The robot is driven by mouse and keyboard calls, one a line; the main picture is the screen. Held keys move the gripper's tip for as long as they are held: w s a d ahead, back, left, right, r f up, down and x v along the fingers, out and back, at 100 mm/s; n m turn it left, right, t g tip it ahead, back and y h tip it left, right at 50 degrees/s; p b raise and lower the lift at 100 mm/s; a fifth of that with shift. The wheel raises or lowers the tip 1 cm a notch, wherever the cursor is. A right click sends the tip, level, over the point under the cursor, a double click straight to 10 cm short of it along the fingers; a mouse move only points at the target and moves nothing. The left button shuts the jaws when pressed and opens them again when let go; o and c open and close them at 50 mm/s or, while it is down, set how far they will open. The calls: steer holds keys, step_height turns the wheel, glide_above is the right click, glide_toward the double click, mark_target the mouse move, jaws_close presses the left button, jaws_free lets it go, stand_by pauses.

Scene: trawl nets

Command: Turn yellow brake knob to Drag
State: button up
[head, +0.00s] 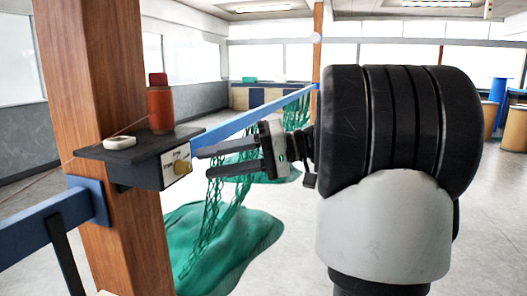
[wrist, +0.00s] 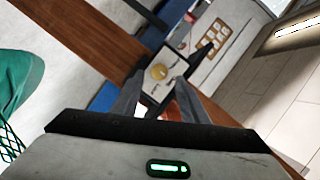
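The yellow brake knob (head: 182,167) sits on the white front plate of a dark box fixed to a wooden post. The plate's small lettering is not readable, so I cannot tell the knob's setting. The knob also shows in the wrist view (wrist: 159,71), beyond and roughly between the fingertips. My gripper (head: 204,163) is open and empty, its two dark fingers pointing left at the knob. The fingertips look a short way off it, and no contact shows. My gripper is also in the wrist view (wrist: 160,82), with its fingers apart.
The wooden post (head: 95,100) and blue rail (head: 45,215) stand at the left. Green netting (head: 225,240) hangs and heaps below my gripper. Open floor lies behind.

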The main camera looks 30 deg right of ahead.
steer(key=p+v, duration=0.1)
steer(key=v, duration=1.2)
steer(key=shift+s+d, duration=0.25)
steer(key=shift+d, duration=0.05)
steer(key=shift+r, duration=0.1)
